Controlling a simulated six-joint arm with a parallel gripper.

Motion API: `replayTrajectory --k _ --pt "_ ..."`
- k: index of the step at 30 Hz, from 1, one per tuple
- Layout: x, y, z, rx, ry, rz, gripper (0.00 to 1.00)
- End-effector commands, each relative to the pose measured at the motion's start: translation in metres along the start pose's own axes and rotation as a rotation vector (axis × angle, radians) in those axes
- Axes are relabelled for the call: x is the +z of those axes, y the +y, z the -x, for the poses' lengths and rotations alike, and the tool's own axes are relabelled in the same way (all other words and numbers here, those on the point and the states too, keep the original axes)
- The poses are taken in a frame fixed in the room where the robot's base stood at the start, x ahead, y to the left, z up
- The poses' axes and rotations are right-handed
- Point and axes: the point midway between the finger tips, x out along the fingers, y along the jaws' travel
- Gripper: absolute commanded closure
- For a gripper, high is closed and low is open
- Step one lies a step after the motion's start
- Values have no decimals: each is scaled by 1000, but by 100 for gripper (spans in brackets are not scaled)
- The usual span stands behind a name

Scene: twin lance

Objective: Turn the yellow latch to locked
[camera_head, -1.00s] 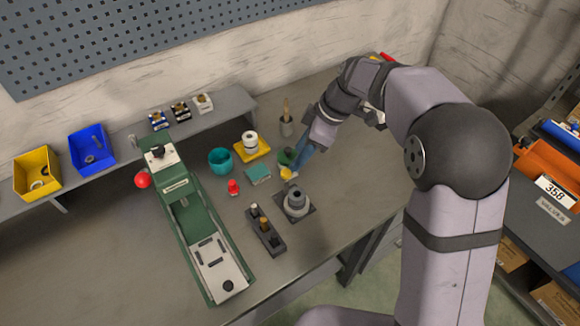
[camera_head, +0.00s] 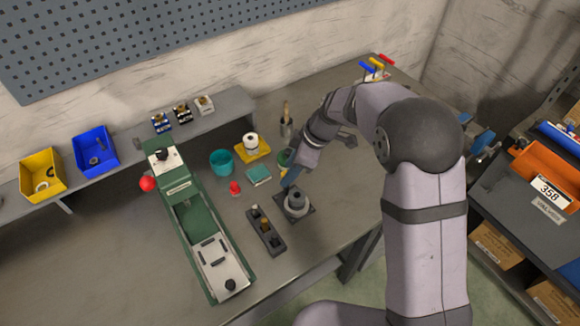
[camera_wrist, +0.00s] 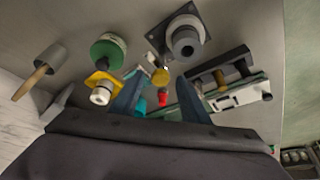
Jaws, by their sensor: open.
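A small yellow handle (camera_head: 377,63), which I take to be the yellow latch, stands at the back right of the bench in the head view. It is between a blue handle (camera_head: 367,69) and a red handle (camera_head: 387,59). It is too small to tell whether it is locked, and it does not show in the wrist view. My gripper (camera_head: 289,180) points down over the middle of the bench, far in front and to the left of the latch. In the wrist view its two blue fingers (camera_wrist: 162,100) are apart, with nothing held between them.
Close to my gripper stand a grey round fixture on a dark plate (camera_head: 297,203), a dark block with pegs (camera_head: 266,232), a teal block (camera_head: 259,175) and a yellow base with a white roll (camera_head: 252,145). A tool cup (camera_head: 286,130) stands behind. A green machine (camera_head: 195,225) fills the left.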

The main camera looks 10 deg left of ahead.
Motion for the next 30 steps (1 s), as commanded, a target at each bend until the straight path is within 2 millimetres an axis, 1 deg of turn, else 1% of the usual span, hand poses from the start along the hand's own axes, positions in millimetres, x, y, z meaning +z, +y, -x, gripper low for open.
replayTrajectory --k 8,9,11,12,13,23,30 --pt "0 0 -2 0 0 0 59" --pt "0 0 -1 0 0 0 68" --pt "0 0 -1 0 0 0 83" --pt "0 0 -1 0 0 0 92" --pt "0 0 -1 0 0 0 99" --pt "0 0 -2 9 1 -21 99" --pt "0 -2 -3 50 2 -117 99"
